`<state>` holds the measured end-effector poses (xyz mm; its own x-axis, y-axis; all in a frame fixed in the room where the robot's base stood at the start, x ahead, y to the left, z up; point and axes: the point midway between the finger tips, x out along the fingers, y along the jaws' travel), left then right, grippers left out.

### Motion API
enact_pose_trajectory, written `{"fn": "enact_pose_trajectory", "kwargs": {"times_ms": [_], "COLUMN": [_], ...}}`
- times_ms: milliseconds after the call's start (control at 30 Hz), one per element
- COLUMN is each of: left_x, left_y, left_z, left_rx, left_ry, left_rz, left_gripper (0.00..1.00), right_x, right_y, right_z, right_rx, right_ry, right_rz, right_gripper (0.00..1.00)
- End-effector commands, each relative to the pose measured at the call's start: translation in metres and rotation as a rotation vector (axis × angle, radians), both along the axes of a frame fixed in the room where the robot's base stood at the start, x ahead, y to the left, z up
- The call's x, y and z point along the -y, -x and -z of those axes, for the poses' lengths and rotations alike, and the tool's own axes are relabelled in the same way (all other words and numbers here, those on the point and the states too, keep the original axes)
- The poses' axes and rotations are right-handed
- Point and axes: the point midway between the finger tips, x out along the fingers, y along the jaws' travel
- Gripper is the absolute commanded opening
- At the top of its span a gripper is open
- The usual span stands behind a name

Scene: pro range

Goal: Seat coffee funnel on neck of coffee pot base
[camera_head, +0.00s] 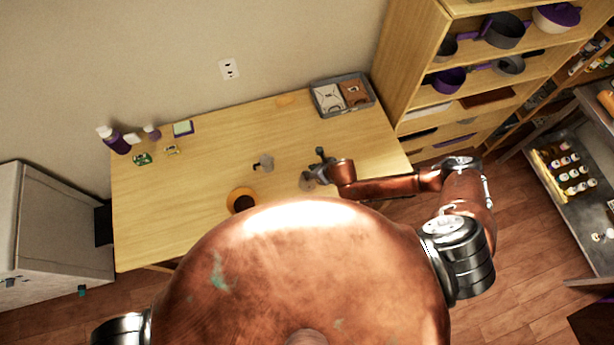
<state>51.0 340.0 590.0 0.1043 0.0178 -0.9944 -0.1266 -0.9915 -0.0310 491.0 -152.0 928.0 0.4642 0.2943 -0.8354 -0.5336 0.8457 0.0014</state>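A round orange-tan piece with a dark inside (240,200) stands on the wooden table near its front edge, partly hidden by my body. A small pale grey piece with a dark handle-like part (265,162) stands on the table further back. I cannot tell for sure which is the coffee funnel and which is the pot base. My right gripper (314,168) is low over the table, to the right of both and apart from them. A greyish, blurred shape shows at its lower side. I cannot tell if it holds anything. My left gripper is not in view.
A grey tray with packets (342,111) lies at the table's back right. A purple bottle with a white cap (114,140) and small items stand at the back left. A shelf with pots (390,85) rises at right. The table's middle (215,150) is mostly clear.

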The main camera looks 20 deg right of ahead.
Motion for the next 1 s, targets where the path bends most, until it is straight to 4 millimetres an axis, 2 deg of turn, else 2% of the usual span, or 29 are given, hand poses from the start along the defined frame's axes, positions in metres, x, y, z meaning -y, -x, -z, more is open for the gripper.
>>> {"fn": "enact_pose_trajectory", "kwargs": {"times_ms": [233,533,833,1000], "left_x": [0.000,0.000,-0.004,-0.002], "left_y": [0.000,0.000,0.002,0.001], "left_z": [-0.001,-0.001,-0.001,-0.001], "left_rx": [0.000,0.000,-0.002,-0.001], "left_ry": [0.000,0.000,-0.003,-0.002], "left_rz": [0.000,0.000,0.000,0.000], "left_gripper": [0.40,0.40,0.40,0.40], "right_x": [0.000,0.000,0.001,0.006], "right_y": [0.000,0.000,0.001,0.009], "right_z": [-0.001,-0.001,-0.002,-0.017], "right_rx": [-0.001,0.000,-0.001,0.001], "right_ry": [0.001,0.000,0.001,0.001], "right_rz": [0.000,0.000,-0.001,-0.003], "right_gripper": [0.18,0.39,0.39,0.39]}}
